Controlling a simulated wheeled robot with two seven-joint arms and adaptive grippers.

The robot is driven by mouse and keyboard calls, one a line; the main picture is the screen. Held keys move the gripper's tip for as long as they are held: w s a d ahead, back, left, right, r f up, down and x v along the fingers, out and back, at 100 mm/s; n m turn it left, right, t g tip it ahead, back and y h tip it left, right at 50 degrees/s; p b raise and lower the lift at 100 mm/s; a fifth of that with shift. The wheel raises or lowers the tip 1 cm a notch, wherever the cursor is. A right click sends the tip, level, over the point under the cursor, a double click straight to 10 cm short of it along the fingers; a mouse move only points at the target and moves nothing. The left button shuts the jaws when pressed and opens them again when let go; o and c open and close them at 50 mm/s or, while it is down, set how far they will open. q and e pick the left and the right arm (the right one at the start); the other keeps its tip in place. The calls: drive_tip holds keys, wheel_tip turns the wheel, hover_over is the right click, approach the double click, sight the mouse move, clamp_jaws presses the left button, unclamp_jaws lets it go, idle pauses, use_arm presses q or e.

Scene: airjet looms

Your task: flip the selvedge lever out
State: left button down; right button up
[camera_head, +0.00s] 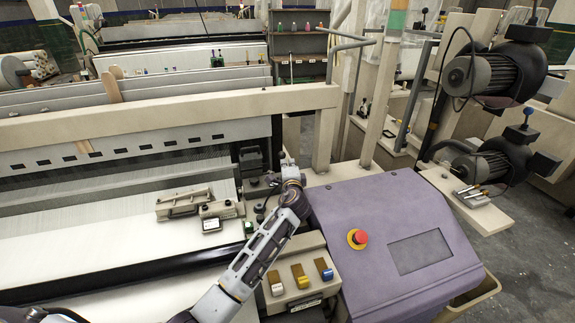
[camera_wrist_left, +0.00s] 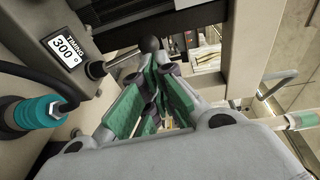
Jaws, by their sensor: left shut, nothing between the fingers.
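In the left wrist view, a lever with a black ball knob (camera_wrist_left: 150,45) and a short metal rod sticks out to the right from a grey housing with a "TIMING 300" display (camera_wrist_left: 66,48). My left gripper (camera_wrist_left: 158,68), with green finger pads, is shut and empty. Its tips appear just below and beside the knob; I cannot tell whether they touch it. In the head view my left gripper (camera_head: 286,162) is small and partly hidden by its own wrist, to the right of the woven sheet. The lever is not clearly visible there. My right gripper is out of view.
A purple control console (camera_head: 385,225) with a red stop button (camera_head: 358,238) stands right of my arm. A switch panel (camera_head: 302,277) lies close to it. An upright post (camera_head: 324,135) rises just beyond the gripper. A teal fitting (camera_wrist_left: 38,113) shows at the wrist view's left.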

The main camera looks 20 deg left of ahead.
use_arm(q)
drive_tip(key=r+b+v, duration=0.1)
drive_tip(key=v, duration=0.7)
drive_tip(key=shift+w, duration=0.1)
drive_tip(key=shift+f, duration=0.1)
idle(0.5)
